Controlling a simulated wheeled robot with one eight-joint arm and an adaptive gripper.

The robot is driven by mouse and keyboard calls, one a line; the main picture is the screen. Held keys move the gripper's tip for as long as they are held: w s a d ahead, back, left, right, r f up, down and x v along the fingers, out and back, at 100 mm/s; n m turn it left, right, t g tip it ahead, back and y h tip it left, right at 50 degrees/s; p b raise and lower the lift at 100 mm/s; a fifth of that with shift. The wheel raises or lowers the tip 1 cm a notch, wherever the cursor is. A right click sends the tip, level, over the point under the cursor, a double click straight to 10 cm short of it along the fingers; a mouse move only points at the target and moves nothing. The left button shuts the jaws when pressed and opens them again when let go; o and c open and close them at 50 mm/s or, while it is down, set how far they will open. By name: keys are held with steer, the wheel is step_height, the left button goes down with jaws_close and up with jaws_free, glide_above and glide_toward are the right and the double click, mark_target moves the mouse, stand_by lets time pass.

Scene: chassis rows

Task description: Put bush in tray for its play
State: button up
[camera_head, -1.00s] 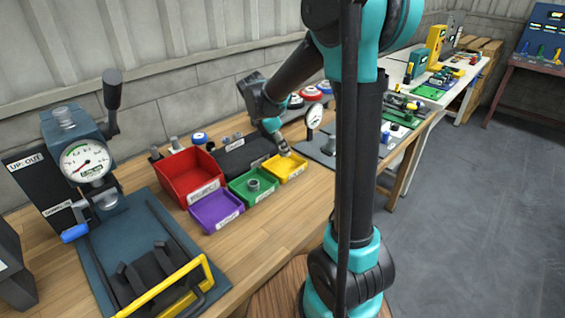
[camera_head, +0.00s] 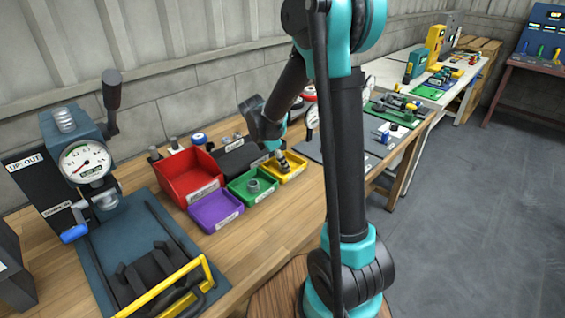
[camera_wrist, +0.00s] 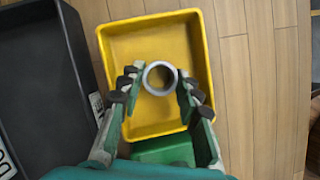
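The bush is a grey metal ring (camera_wrist: 147,72) seen end-on in the wrist view. My gripper (camera_wrist: 160,80) has its two fingers against opposite sides of it, and the bush sits between the fingertips over the yellow tray (camera_wrist: 118,50). In the head view my gripper (camera_head: 283,162) reaches down at the yellow tray (camera_head: 297,171), with its tips low at the tray. The head view is too small to tell whether the bush touches the tray floor. Another grey ring (camera_head: 254,185) sits in the green tray (camera_head: 238,190) beside it.
A red bin (camera_head: 190,178), a purple tray (camera_head: 215,211) and a black tray (camera_wrist: 35,75) stand close by. A press with a gauge (camera_head: 85,162) is at the left. The wooden bench top is bare in front of the trays (camera_head: 265,235).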

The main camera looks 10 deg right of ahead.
steer(key=o, duration=0.4)
steer(key=v, duration=1.2)
steer(key=shift+a+r, duration=0.1)
steer(key=shift+s, duration=0.15)
